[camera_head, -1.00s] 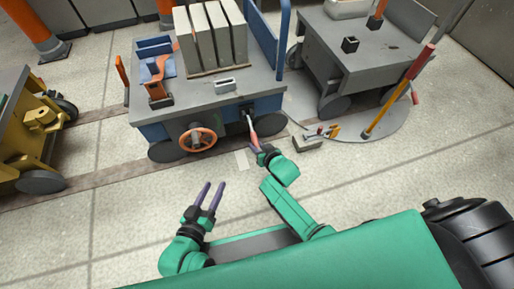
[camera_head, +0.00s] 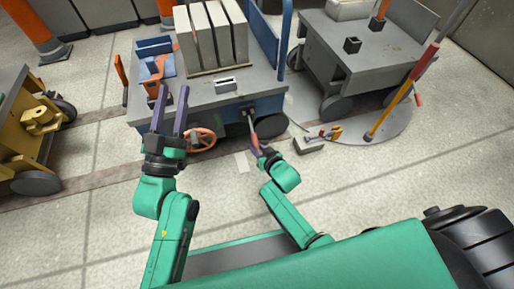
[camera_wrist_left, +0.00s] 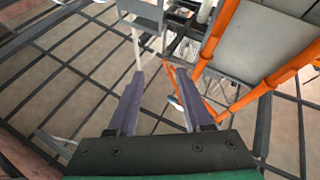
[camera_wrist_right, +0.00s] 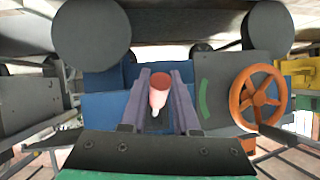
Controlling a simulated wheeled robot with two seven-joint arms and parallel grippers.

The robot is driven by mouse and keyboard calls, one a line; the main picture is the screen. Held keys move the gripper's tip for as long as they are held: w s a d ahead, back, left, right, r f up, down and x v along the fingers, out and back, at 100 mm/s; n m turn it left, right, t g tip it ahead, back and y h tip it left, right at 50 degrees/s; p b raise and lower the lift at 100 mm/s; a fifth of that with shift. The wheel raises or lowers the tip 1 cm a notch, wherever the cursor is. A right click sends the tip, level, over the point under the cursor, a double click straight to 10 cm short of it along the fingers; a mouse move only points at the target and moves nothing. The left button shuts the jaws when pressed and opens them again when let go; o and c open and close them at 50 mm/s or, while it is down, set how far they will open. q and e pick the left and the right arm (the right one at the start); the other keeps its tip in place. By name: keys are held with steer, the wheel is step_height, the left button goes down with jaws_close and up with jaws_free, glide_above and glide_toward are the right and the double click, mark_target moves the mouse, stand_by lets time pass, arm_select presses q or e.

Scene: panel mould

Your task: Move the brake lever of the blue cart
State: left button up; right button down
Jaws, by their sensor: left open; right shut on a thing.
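The blue cart (camera_head: 222,91) stands ahead with a grey top. Its brake lever (camera_head: 251,127) is a thin rod with a red grip, coming out of a dark slot in the cart's front side. My right gripper (camera_head: 262,152) is shut on the lever's red grip, which also shows between the fingers in the right wrist view (camera_wrist_right: 158,92). My left gripper (camera_head: 168,108) is open and empty, raised in front of the cart's left part. In the left wrist view its fingers (camera_wrist_left: 158,98) are apart with nothing between them.
An orange handwheel (camera_head: 204,141) is on the cart's front, partly hidden by my left gripper. Grey slabs (camera_head: 212,38) stand on the cart. A yellow cart (camera_head: 28,135) is at the left, a grey cart (camera_head: 375,60) at the right. An orange-yellow pole (camera_head: 392,112) leans there.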

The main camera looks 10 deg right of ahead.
steer(key=shift+w+r, duration=0.1)
steer(key=c, duration=0.8)
jaws_free()
steer(key=shift+c, duration=0.2)
steer(key=shift+o, duration=0.9)
